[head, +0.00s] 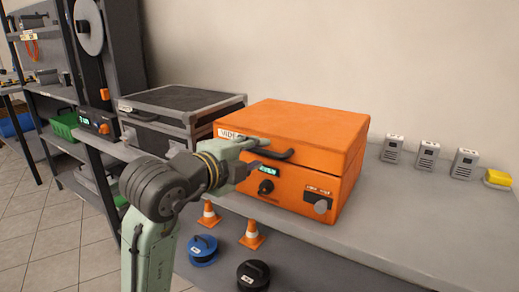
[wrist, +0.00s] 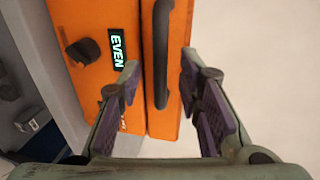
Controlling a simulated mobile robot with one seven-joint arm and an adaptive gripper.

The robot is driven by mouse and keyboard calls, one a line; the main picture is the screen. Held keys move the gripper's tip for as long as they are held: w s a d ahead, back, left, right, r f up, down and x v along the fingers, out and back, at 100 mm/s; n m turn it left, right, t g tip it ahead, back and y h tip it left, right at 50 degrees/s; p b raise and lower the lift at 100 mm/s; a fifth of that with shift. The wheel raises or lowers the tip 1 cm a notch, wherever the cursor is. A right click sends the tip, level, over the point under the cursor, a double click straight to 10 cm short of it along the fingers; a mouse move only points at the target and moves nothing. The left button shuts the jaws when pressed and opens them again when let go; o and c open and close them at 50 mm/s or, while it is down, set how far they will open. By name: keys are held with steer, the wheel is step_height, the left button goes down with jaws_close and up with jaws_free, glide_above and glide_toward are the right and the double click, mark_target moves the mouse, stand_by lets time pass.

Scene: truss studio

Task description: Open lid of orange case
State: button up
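The orange case (head: 330,185) sits on the grey bench with its lid (head: 305,125) down. A black bar handle (head: 285,155) is on the lid's front. My gripper (head: 262,158) is in front of the case at handle height. In the wrist view it is open (wrist: 160,75), with the handle (wrist: 161,50) appearing between its two fingers. I see no finger closed on the handle; the depth gap is hard to tell.
A black case with metal edges (head: 180,118) stands left of the orange case. Orange cones (head: 252,235) and blue and black round items (head: 203,250) lie below the bench.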

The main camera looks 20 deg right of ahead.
mark_target(259, 152)
steer(key=shift+x, duration=1.65)
jaws_close()
